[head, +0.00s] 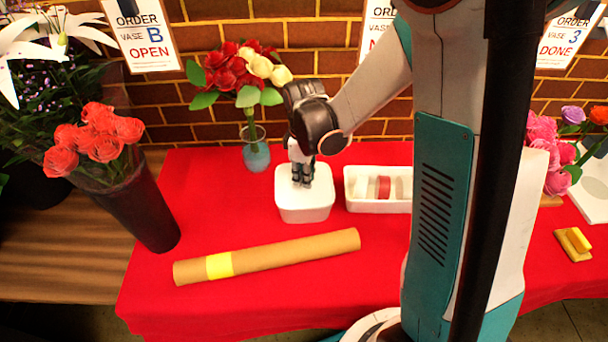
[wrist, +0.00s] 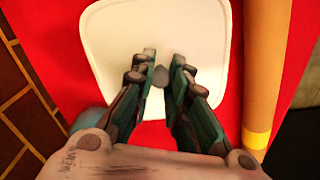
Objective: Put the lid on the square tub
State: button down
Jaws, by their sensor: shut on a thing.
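The white square tub (head: 305,215) stands on the red-covered table, at the middle of the head view. The white square lid (head: 320,190) is at its top, level and roughly lined up with it; I cannot tell whether it is fully seated. My gripper (head: 302,181) points straight down over the lid. In the wrist view, my gripper (wrist: 163,68) is shut on the small grey knob (wrist: 160,77) at the middle of the lid (wrist: 125,35). The lid hides the tub in that view.
A white tray (head: 358,205) with rolls stands close to the tub's right. A blue vase (head: 256,155) of flowers stands behind left. A cardboard tube (head: 290,254) with a yellow band lies in front. A dark bucket (head: 135,208) of red flowers stands at the left.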

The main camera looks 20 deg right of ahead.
jog(key=c, duration=1.5)
grip_release()
jog(key=o, duration=0.5)
jog(key=shift+r, duration=0.15)
jog(key=shift+r+p, duration=2.5)
jog(key=shift+r, duration=0.8)
